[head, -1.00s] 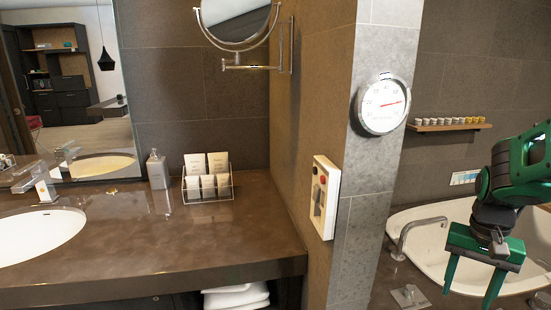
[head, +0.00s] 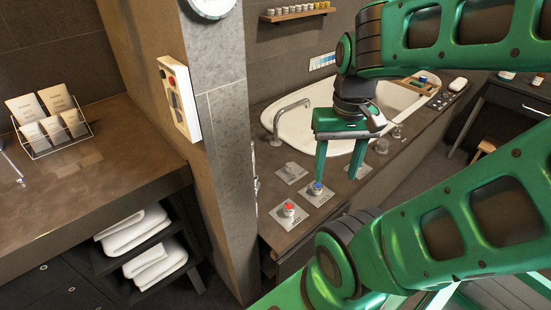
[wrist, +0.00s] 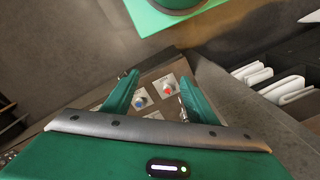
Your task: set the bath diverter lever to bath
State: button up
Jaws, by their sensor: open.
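A metal lever on a square grey plate (head: 291,172) sits on the tub deck near the spout in the head view. It looks like the diverter, but its setting is too small to read. A blue-topped knob (head: 317,188) and a red-topped knob (head: 289,209) stand on plates beside it. My gripper (head: 338,176) is open and empty, fingers pointing down over the deck, to the right of the lever plate. In the wrist view the blue knob (wrist: 139,103) and red knob (wrist: 168,90) appear between the spread fingers (wrist: 159,80); the lever is not clear there.
The spout (head: 285,117) and white tub (head: 325,125) lie behind the plates. The tiled pillar (head: 223,130) with a white wall panel (head: 178,97) stands left of the deck. Folded towels (head: 150,255) sit under the counter. A bath tray (head: 422,84) spans the tub's far end.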

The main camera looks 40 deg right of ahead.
aim_at(289, 165)
jog(key=z, duration=2.55)
jog(key=i, duration=0.55)
jog(key=u, duration=2.65)
